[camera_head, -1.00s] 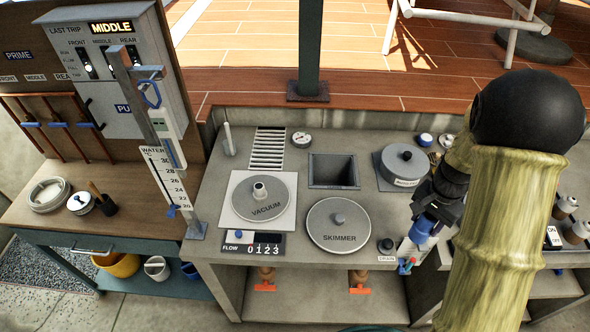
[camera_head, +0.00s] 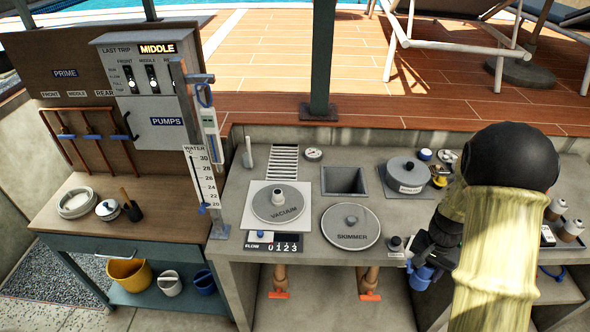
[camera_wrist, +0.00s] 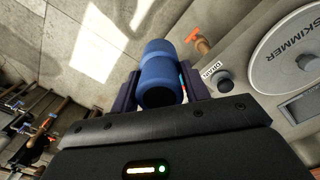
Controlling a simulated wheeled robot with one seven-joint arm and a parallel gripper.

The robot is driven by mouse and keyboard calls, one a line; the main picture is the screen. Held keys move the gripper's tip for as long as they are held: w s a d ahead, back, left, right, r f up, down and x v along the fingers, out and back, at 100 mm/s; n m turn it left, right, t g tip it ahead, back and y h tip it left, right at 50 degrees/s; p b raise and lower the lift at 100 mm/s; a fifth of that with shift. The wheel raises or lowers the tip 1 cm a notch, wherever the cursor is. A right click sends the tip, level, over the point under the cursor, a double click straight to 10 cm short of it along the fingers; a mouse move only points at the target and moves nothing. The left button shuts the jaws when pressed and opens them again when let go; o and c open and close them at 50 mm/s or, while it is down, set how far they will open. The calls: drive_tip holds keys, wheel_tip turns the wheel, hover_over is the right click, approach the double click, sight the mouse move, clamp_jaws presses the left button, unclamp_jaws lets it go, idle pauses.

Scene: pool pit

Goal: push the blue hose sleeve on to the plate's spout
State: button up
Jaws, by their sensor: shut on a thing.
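The blue hose sleeve (camera_wrist: 158,72) is a short blue cylinder with a dark open end, held between the two fingers of my gripper (camera_wrist: 158,92) in the wrist view. In the head view my gripper (camera_head: 425,268) is at the counter's front edge, right of the drain knob, with the sleeve (camera_head: 421,279) low beneath it, partly hidden by my arm. The round grey vacuum plate (camera_head: 293,203) lies on a pale square on the counter, with a short upright spout (camera_head: 278,195) on it. The spout is bare, and my gripper is well to its right.
The skimmer lid (camera_head: 350,238) with its knob lies between the vacuum plate and my gripper. A square opening (camera_head: 345,181) and a grey lidded pot (camera_head: 407,173) are behind. The drain knob (camera_head: 396,243) stands near the front edge. An upright water gauge (camera_head: 205,175) stands at the counter's left.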

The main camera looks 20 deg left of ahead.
wheel_tip(320, 180, down, 12)
drive_tip(key=s+n, duration=0.1)
drive_tip(key=n, duration=0.3)
drive_tip(key=shift+s, duration=0.25)
drive_tip(key=shift+a+r, duration=0.1)
drive_tip(key=shift+a, duration=0.2)
